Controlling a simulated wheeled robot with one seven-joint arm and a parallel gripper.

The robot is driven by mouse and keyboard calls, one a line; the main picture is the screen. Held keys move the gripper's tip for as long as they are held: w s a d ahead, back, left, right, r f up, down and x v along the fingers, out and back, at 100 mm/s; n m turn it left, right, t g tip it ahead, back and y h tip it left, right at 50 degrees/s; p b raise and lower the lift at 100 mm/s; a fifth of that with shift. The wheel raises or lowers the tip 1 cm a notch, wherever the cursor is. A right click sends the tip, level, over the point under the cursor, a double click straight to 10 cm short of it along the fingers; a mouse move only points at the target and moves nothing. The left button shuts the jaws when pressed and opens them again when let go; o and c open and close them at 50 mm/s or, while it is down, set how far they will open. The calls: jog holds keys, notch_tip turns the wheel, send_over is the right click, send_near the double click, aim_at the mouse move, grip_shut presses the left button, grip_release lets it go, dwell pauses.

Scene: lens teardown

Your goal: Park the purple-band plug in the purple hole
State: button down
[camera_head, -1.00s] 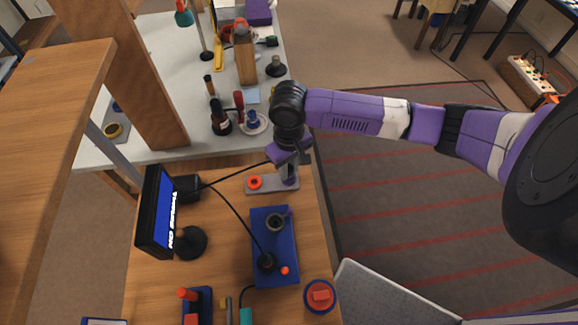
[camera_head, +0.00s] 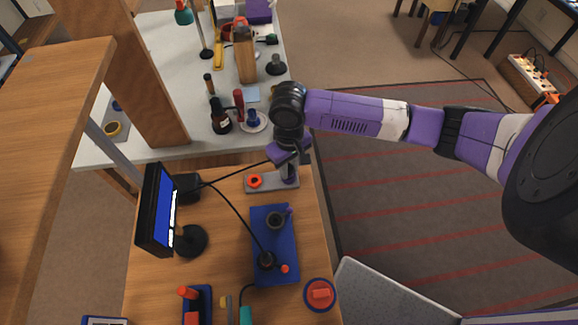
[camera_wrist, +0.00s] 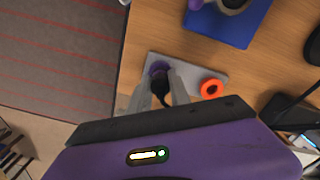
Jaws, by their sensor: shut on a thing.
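My gripper (camera_wrist: 160,95) points down over the end of a small grey plate (camera_wrist: 185,72) on the wooden table. Its fingers are shut on a dark plug (camera_wrist: 160,86), mostly hidden between them. A purple ring shape (camera_wrist: 158,68) shows at the fingertips, over the plate's end; I cannot tell if it is the hole's rim or the plug's band. I also cannot tell how deep the plug sits. The plate's other end carries an orange ring (camera_wrist: 212,88). In the head view my gripper (camera_head: 289,178) covers the plate's right end, and the orange ring (camera_head: 255,180) is at left.
A blue block (camera_head: 287,240) with a dark ring and a black cable stands in front of the plate. A monitor (camera_head: 157,210) is to the left. A red-topped round button (camera_head: 320,294) sits near the table's right edge. A white table with several tools lies behind.

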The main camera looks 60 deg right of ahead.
jog(key=shift+f, duration=0.2)
dwell(0.4)
jog(key=c, duration=1.1)
grip_release()
jog(key=shift+r, duration=0.1)
notch_tip(320, 180, up, 8)
jog(key=shift+f+b, duration=0.2)
jog(key=shift+b, duration=0.25)
